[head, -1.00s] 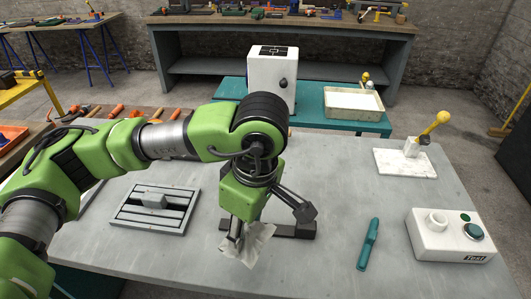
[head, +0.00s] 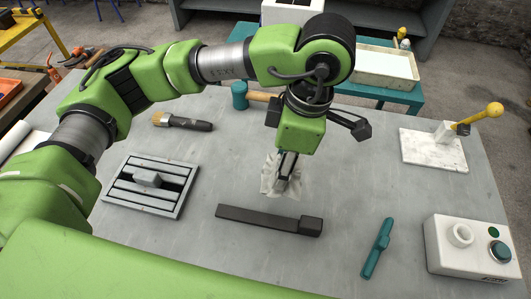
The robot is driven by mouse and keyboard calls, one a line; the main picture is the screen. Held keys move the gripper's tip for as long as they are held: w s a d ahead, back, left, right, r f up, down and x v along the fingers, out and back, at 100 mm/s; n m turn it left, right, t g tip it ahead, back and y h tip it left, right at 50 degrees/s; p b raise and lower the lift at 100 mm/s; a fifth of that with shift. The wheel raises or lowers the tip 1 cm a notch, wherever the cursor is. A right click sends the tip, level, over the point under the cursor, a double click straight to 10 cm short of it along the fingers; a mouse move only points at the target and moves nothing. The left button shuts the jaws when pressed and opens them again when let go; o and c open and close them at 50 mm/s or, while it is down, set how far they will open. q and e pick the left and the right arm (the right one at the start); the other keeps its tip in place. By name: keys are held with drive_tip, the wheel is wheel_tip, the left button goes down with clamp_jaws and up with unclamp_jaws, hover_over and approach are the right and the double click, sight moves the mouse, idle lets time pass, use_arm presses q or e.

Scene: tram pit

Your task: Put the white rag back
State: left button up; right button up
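The white rag (head: 270,183) is a crumpled, pale cloth hanging from the fingers of my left gripper (head: 287,166), over the middle of the grey table. The gripper points down and is shut on the rag; part of the cloth is hidden behind the fingers. I cannot tell whether the rag's lower edge touches the table. My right gripper is not in view.
A dark bar with a block end (head: 268,219) lies in front of the rag. Around it are a slotted plate (head: 150,186), a brush (head: 182,121), a teal mallet (head: 240,96), a teal tool (head: 377,248), a button box (head: 470,247) and a yellow-knobbed lever (head: 490,111). A white tray (head: 386,68) stands behind.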

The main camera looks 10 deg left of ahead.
use_arm(q)
drive_tip(key=w+a+f+p, duration=0.1)
drive_tip(key=w+a+f, duration=0.1)
drive_tip(key=w, duration=0.1)
drive_tip(key=w+a+f+p, duration=0.1)
drive_tip(key=w+f, duration=0.2)
drive_tip(key=w, duration=0.1)
drive_tip(key=w+a+f+p, duration=0.1)
drive_tip(key=w+a+f, duration=0.1)
drive_tip(key=w+f, duration=0.1)
drive_tip(key=shift+w+a+p, duration=0.35)
drive_tip(key=shift+w+p, duration=0.05)
drive_tip(key=shift+w, duration=0.25)
drive_tip(key=shift+w+a+f, duration=0.2)
drive_tip(key=shift+w+f, duration=0.3)
drive_tip(key=shift+f, duration=0.3)
wheel_tip(320, 180, down, 3)
drive_tip(key=shift+w+a+p, duration=0.1)
drive_tip(key=shift+w+p, duration=0.05)
drive_tip(key=shift+p, duration=0.35)
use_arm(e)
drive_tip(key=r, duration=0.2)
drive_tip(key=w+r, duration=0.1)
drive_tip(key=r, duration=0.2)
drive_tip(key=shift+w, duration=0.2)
use_arm(q)
drive_tip(key=shift+f, duration=0.1)
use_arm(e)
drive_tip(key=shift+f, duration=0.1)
